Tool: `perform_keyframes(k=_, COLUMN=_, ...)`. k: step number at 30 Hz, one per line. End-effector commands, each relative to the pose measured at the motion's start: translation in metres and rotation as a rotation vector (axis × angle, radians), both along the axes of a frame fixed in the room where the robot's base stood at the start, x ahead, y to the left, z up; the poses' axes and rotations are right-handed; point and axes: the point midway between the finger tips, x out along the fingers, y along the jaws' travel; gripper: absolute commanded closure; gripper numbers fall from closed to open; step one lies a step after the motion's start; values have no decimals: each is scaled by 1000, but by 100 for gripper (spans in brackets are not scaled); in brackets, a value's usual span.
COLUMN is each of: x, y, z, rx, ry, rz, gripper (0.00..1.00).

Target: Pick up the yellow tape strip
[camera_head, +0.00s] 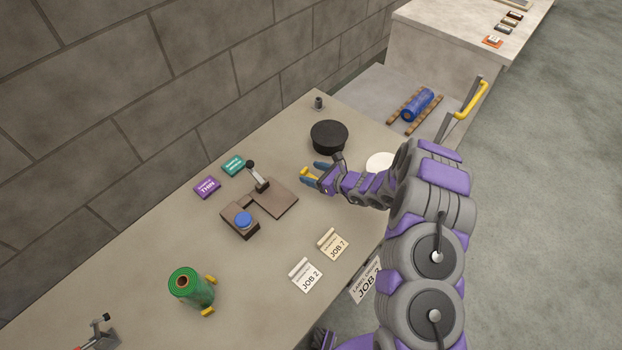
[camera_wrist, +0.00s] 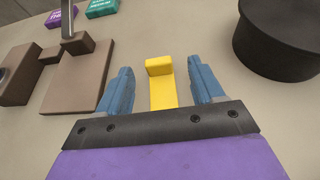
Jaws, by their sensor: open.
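The yellow tape strip (camera_wrist: 162,92) lies between the two blue fingers of my gripper (camera_wrist: 159,90) in the wrist view. It has a raised block at its far end, and its near end is hidden behind the gripper's dark front plate. Gaps show on both sides of it, so the fingers are apart from it. In the head view, my gripper (camera_head: 315,173) is low over the table, and part of the yellow strip (camera_head: 306,174) shows between its fingers.
A black round object (camera_head: 328,137) stands just beyond my gripper. A brown base with a lever (camera_head: 258,178) and a blue button (camera_head: 243,219) is to the left. A green roll (camera_head: 189,288) stands at the front left. Two JOB cards (camera_head: 306,274) lie nearer.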

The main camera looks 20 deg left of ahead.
Motion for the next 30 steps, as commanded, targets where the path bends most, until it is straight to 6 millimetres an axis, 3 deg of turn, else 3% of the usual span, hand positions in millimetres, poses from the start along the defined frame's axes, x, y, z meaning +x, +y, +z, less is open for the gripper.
perform_keyframes(k=6, x=6, y=22, z=-10, rx=-1, ry=0, rz=2, gripper=33)
perform_keyframes(k=14, x=7, y=21, z=-9, rx=1, ry=1, rz=1, gripper=34)
perform_keyframes(k=30, x=6, y=23, z=-10, rx=-1, ry=1, rz=1, gripper=86)
